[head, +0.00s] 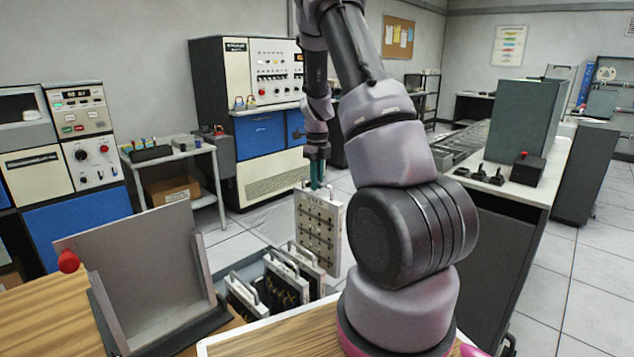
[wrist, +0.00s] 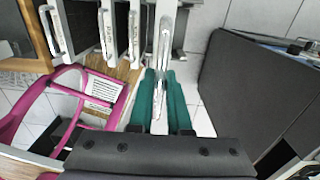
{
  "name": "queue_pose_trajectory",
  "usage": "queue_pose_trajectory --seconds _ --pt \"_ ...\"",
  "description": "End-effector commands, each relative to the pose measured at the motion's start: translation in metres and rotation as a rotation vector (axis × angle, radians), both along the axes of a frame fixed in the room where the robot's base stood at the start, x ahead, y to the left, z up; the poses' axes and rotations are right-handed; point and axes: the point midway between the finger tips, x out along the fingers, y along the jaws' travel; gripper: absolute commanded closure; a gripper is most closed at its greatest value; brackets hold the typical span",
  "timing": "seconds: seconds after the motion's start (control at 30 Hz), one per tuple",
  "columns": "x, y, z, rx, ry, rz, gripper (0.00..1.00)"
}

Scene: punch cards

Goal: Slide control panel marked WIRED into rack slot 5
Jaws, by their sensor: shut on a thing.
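My gripper (head: 317,184) points down in the head view, its teal fingers shut on the top handle of a pale control panel (head: 318,228). The panel hangs upright, with rows of dark parts on its face and small lettering near the top, too blurred to read surely. In the wrist view, my gripper (wrist: 162,80) pinches the handle of this panel (wrist: 164,40), seen edge-on. Other handled panels (head: 291,262) stand in a dark bin below and beside it; they also show in the wrist view (wrist: 105,35). No slot numbers are readable, so I cannot identify slot 5.
A grey upright frame (head: 140,270) with a red knob (head: 68,261) stands on the wooden table (head: 45,315). A magenta-framed thing (wrist: 95,80) lies close left of my fingers. A dark-sided counter (head: 485,250) stands right. Open floor (head: 245,232) lies behind the bin.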

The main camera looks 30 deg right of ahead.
Motion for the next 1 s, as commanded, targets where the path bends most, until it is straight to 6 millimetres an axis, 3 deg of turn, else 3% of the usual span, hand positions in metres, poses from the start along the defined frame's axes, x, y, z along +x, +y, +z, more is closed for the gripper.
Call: queue_pose_trajectory --seconds 0.57,1.0 --pt "0.0 0.0 0.001 0.0 -0.003 -0.002 1.0" --pt "-0.001 0.0 -0.019 -0.001 -0.001 -0.001 1.0"
